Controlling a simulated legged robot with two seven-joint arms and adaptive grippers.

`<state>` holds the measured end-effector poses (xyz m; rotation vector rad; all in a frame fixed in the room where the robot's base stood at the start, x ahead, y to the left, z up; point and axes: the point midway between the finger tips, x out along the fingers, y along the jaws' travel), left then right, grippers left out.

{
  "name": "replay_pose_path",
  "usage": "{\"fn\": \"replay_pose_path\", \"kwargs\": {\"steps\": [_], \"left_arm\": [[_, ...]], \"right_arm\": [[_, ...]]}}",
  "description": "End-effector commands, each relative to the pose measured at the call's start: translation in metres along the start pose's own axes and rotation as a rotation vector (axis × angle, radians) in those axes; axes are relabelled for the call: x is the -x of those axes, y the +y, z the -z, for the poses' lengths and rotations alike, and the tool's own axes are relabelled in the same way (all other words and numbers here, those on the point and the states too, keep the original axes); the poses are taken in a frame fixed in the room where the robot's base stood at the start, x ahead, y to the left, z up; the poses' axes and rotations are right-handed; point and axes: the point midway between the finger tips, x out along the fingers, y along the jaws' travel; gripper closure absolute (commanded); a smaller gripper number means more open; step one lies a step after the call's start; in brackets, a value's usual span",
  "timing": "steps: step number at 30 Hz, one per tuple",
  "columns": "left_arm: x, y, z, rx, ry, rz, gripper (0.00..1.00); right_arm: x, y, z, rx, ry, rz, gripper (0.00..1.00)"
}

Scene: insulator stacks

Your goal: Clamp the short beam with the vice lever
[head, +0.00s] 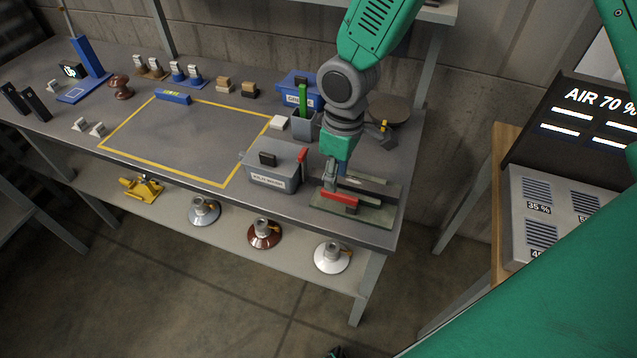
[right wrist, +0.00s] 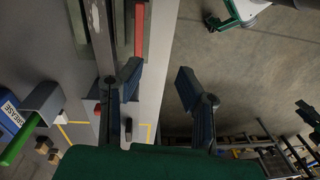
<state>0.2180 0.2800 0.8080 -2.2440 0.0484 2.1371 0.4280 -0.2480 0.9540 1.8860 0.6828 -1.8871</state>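The vice (head: 385,213) is a low greenish-grey fixture at the right end of the workbench, with a red bar (head: 338,202) along its front that looks like its lever. A grey bar (head: 372,186), perhaps the short beam, lies along it; I cannot tell whether it is clamped. My right gripper (head: 338,178) points down over the vice and partly hides it. In the right wrist view its fingers (right wrist: 160,76) are spread with nothing between them. The red bar (right wrist: 139,30) shows just beyond the left-hand finger. My left gripper is not in view.
A lidded grey bin (head: 272,178) stands just left of the vice, with a red handle-like piece (head: 302,155) beside it. A grey cup with a green stick (head: 303,98) and a blue bin (head: 290,82) stand behind. The yellow-outlined area (head: 190,135) is mostly clear. Insulator discs (head: 264,234) sit on the lower shelf.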

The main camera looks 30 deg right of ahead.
Motion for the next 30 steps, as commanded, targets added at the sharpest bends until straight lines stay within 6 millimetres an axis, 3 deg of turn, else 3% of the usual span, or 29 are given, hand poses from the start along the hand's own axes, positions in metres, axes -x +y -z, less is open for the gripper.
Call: {"fn": "replay_pose_path", "kwargs": {"steps": [1,3,8,24,30], "left_arm": [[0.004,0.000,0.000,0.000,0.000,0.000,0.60],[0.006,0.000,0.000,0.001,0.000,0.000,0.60],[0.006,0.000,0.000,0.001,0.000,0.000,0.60],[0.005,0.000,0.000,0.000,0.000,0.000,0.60],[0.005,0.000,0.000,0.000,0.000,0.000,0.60]], "right_arm": [[0.021,0.009,0.009,0.029,0.000,-0.024,0.69],[0.039,0.018,0.014,0.060,-0.012,-0.049,0.69],[0.043,0.025,0.015,0.082,-0.026,-0.066,0.69],[-0.060,0.030,0.013,0.081,-0.029,-0.064,0.69],[-0.083,0.032,0.013,0.080,-0.026,-0.066,0.69]]}}
